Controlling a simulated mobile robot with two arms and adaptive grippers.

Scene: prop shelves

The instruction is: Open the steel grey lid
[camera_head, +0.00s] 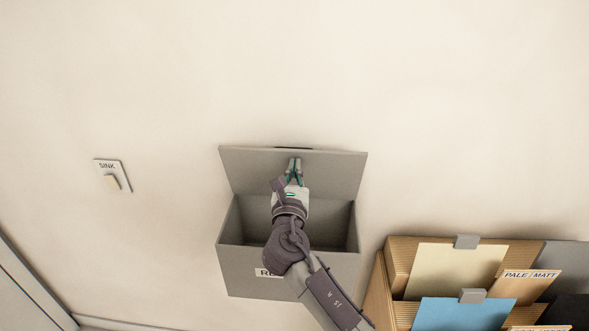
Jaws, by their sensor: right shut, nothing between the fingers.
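The steel grey lid (335,172) stands raised at the back of a grey box (235,262) on the wall. The box is open and its dark inside shows on both sides of my arm. My right gripper (294,163) is shut and empty, in front of the lid's inner face near its middle. I cannot tell whether the fingertips touch the lid. My right arm crosses the box's front and hides part of its label. My left gripper is not in view.
A wooden rack (400,258) with sample boards and grey clips stands at the lower right, close to the box. A switch marked SINK (112,182) is on the wall at the left. The wall around the box is otherwise bare.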

